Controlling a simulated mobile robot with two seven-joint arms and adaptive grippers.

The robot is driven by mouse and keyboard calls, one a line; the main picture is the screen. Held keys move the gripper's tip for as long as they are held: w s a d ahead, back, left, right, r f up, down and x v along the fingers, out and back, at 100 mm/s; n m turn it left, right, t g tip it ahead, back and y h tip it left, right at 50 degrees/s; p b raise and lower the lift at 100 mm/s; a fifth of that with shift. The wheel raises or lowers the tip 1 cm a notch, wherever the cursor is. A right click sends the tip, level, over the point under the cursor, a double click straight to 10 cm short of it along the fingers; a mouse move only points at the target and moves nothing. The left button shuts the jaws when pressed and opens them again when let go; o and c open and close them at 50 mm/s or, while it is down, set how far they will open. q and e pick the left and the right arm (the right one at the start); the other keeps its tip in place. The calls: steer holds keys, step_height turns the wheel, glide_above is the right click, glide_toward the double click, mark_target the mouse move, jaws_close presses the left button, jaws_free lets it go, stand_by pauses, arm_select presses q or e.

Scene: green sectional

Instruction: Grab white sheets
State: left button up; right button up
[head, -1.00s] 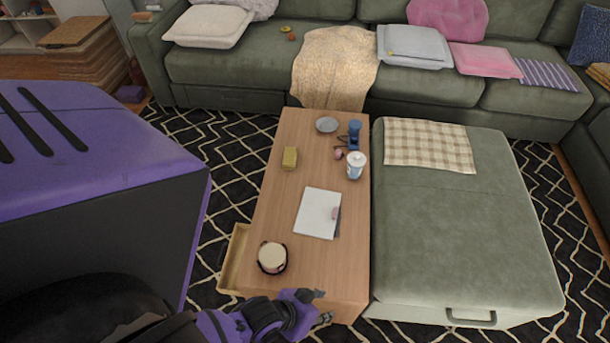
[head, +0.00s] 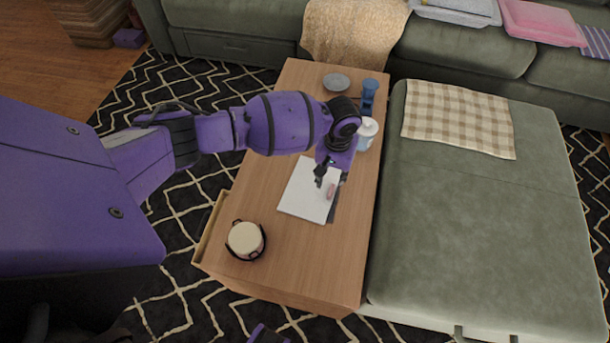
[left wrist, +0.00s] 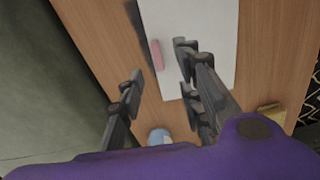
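The white sheets (head: 302,194) lie flat on the wooden coffee table (head: 315,262), with a dark flat item partly under their right edge. A small pink object (head: 331,191) sits at that edge. My left gripper (head: 328,180) is over the right part of the sheets, pointing down. In the left wrist view, the left gripper (left wrist: 158,70) is open with nothing gripped. The sheets (left wrist: 208,30) and the pink object (left wrist: 157,54) show beyond and between its fingers. The gap above the sheets is hard to judge.
A white-and-blue cup (head: 367,133), a blue item (head: 369,92) and a grey dish (head: 336,82) stand at the table's far end. A cream pot (head: 245,240) stands near the front left. A green ottoman (head: 470,220) adjoins the table's right side.

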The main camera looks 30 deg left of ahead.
mark_target(332, 190)
arm_select(q)
steer(key=shift+w+f, duration=0.15)
steer(key=shift+f, duration=0.3)
steer(key=f+b, duration=0.2)
steer(key=f, duration=0.4)
steer(key=shift+d+f, duration=0.15)
steer(key=shift+d, duration=0.05)
jaws_close()
